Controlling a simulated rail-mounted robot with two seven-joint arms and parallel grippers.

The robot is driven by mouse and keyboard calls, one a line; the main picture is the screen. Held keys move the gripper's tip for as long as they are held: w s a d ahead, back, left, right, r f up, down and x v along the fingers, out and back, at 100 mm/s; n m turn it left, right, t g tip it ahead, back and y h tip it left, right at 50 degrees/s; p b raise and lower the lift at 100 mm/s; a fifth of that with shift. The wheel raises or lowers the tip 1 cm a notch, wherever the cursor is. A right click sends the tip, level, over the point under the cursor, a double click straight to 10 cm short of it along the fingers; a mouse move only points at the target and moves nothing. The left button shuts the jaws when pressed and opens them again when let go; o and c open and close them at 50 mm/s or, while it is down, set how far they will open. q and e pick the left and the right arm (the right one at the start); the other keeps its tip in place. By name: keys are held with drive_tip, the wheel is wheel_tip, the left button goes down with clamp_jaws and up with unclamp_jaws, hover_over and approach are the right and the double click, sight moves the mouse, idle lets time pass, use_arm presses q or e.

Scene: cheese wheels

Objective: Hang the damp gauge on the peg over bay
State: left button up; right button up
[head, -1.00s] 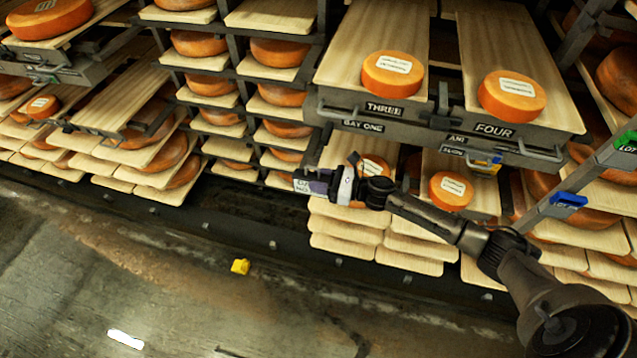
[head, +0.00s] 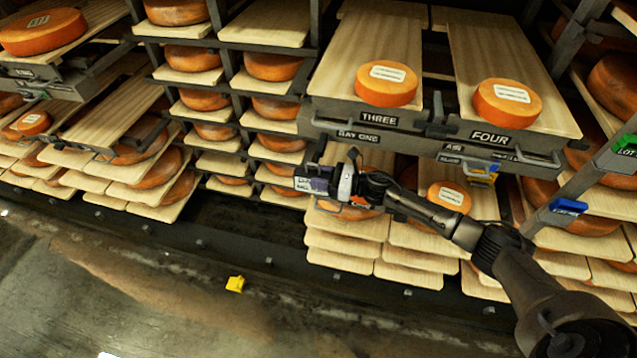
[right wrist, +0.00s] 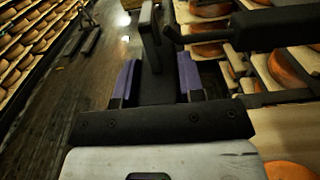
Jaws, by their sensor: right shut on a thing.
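My right gripper (head: 312,182) is in front of the rack, low and left of the BAY ONE label (head: 358,136). It is shut on a small dark thing with a pale lettered face, which looks like the damp gauge (head: 302,184); its lettering is too small to read. In the right wrist view the purple-padded fingers (right wrist: 158,80) are on both sides of the dark gauge body (right wrist: 157,88). A dark upright bar stands above it there. I cannot make out the peg clearly. My left gripper is not in view.
Boards marked THREE (head: 379,119) and FOUR (head: 489,138) carry orange cheese wheels (head: 386,83). Lower boards with cheeses stand just behind my gripper. A yellow piece (head: 235,284) lies on the floor. A blue clip (head: 568,206) is on the right-hand post. The front floor is mostly clear.

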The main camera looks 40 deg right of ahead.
drive_tip(key=shift+w+d+f+b, duration=0.1)
drive_tip(key=shift+w+d+b, duration=0.55)
drive_tip(key=shift+d, duration=0.35)
drive_tip(key=shift+w+d+f+b, duration=0.4)
drive_tip(key=shift+d+f+b, duration=0.15)
drive_tip(key=shift+b, duration=0.7)
drive_tip(key=o, duration=1.1)
